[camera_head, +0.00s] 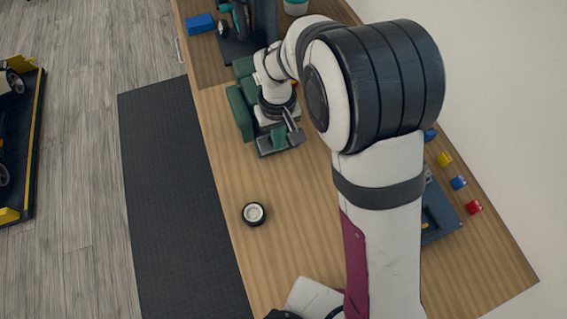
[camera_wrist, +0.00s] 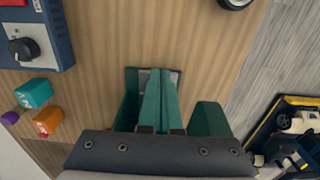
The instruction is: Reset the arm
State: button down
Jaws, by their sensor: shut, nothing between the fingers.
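My gripper (camera_head: 281,138) is low over the wooden bench, among green rounded blocks (camera_head: 239,108). In the wrist view its long teal fingers (camera_wrist: 161,78) lie together, shut, with nothing seen between them. A small dark-edged tray or plate (camera_wrist: 133,76) shows behind the fingertips; I cannot tell whether they touch it. A green block (camera_wrist: 207,119) stands just right of the fingers in that view. My arm reaches over the bench with its elbow raised and hides part of the bench's right side.
A wheel (camera_head: 254,213) lies alone on the bench (camera_head: 295,225). A blue unit with a black knob (camera_wrist: 60,38) and small coloured blocks (camera_head: 458,183) are along the right side. A blue box (camera_head: 200,24) is at the far end. A yellow-edged cart (camera_head: 40,130) stands on the floor.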

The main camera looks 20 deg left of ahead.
jog(key=shift+r, duration=0.1)
dwell(0.3)
jog(key=s+d+r+m, duration=0.2)
jog(key=d+r+m, duration=0.3)
jog(key=d+r, duration=0.55)
jog(key=s+d+r+m+y, duration=0.1)
jog(key=s+d+r+m, duration=0.1)
jog(key=s+d+m, duration=0.7)
jog(key=s+d, duration=0.4)
jog(key=s, duration=0.2)
jog(key=shift+s+d+r+m+y, duration=0.2)
jog(key=shift+r+m+y, duration=0.1)
jog(key=shift+r+y, duration=0.1)
